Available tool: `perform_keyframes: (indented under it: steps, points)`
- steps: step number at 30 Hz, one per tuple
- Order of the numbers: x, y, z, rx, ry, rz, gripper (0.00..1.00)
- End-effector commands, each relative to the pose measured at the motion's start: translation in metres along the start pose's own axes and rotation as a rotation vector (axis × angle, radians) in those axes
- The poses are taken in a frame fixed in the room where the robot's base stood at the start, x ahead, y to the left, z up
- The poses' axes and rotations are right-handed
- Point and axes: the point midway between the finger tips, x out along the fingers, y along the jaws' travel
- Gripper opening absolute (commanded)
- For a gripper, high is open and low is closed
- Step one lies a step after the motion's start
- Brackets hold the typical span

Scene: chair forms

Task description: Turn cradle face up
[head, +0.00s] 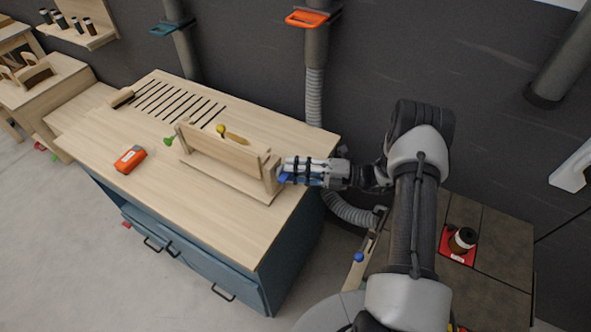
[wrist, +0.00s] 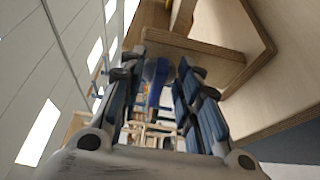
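The cradle (head: 221,153) is a pale wooden piece on the workbench. It has a long upright board, end posts and a flat board along its bottom. My gripper (head: 282,174) is at the cradle's right end, level with the end post and pointing left. In the wrist view, the two blue-padded fingers (wrist: 163,62) stand apart, with the wooden end piece (wrist: 205,60) just past their tips. A blue object shows in the gap; I cannot tell what it is. Whether the fingertips touch the wood is unclear.
The workbench (head: 216,220) also holds an orange-red box (head: 130,158), a green piece (head: 169,141) and a yellow-knobbed tool (head: 233,137). Slots (head: 180,101) line its back. The front-middle top is clear. A hose (head: 352,210) hangs near my arm.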

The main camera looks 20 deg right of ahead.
Motion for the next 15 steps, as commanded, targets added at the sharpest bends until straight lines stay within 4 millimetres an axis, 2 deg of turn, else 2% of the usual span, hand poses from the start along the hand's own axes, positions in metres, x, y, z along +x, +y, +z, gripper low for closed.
perform_keyframes:
  steps: [5,15]
  points:
    - [-0.011,0.0,0.0,-0.001,-0.002,-0.001,0.31]
    - [-0.08,0.0,0.001,-0.002,-0.004,0.0,0.31]
